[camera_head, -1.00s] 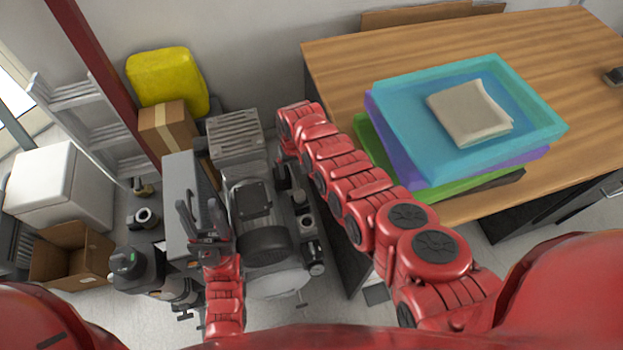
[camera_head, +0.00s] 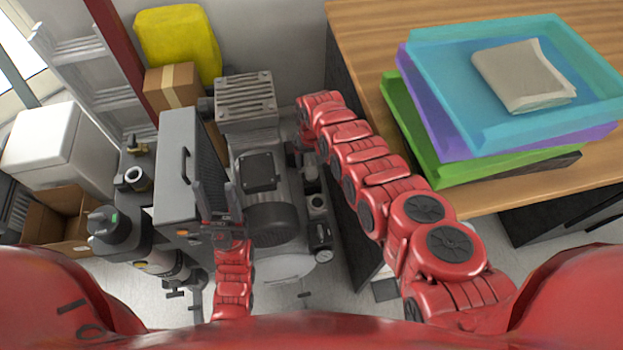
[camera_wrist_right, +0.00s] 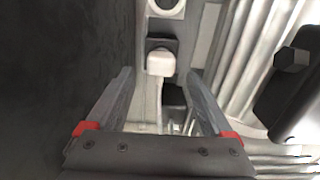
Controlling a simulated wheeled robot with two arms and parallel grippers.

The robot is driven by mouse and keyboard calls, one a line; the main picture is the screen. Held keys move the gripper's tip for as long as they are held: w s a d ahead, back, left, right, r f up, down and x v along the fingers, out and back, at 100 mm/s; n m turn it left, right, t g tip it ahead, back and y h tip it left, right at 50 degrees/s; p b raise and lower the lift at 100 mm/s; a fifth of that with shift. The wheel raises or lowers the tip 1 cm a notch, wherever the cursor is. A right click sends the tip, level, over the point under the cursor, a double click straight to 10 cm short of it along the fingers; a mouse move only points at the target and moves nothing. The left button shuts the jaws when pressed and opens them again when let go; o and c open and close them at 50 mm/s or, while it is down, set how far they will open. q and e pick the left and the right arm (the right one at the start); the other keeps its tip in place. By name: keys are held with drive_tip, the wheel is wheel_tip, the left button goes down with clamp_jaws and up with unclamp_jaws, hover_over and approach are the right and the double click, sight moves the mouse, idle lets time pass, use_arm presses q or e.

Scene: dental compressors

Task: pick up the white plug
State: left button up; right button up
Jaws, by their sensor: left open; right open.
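The white plug (camera_wrist_right: 160,63) shows in the right wrist view, seated on a dark socket in a pale grey strip, with a white cord hanging below it. My right gripper (camera_wrist_right: 158,82) is open. Its two fingers stand on either side of the plug and cord in that view, with visible gaps; I cannot tell the depth between them. In the head view the right arm reaches down between desk and compressor, and I cannot make out its gripper or the plug. My left gripper (camera_head: 217,195) is open and empty in front of the compressor's grey case.
The compressor (camera_head: 265,190) stands left of my right arm. The wooden desk (camera_head: 370,45) with stacked trays (camera_head: 430,60) is to the right. A dark panel (camera_wrist_right: 65,60) lies close left of the right gripper; ribbed grey metal (camera_wrist_right: 245,50) lies to its right.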

sight(311, 169)
drive_tip(key=f+b, duration=0.2)
drive_tip(key=b, duration=0.1)
drive_tip(key=f+b, duration=0.3)
drive_tip(key=shift+w+a+f, duration=0.1)
drive_tip(key=shift+w, duration=0.1)
drive_tip(key=shift+c, duration=0.4)
clamp_jaws()
drive_tip(key=shift+r, duration=0.25)
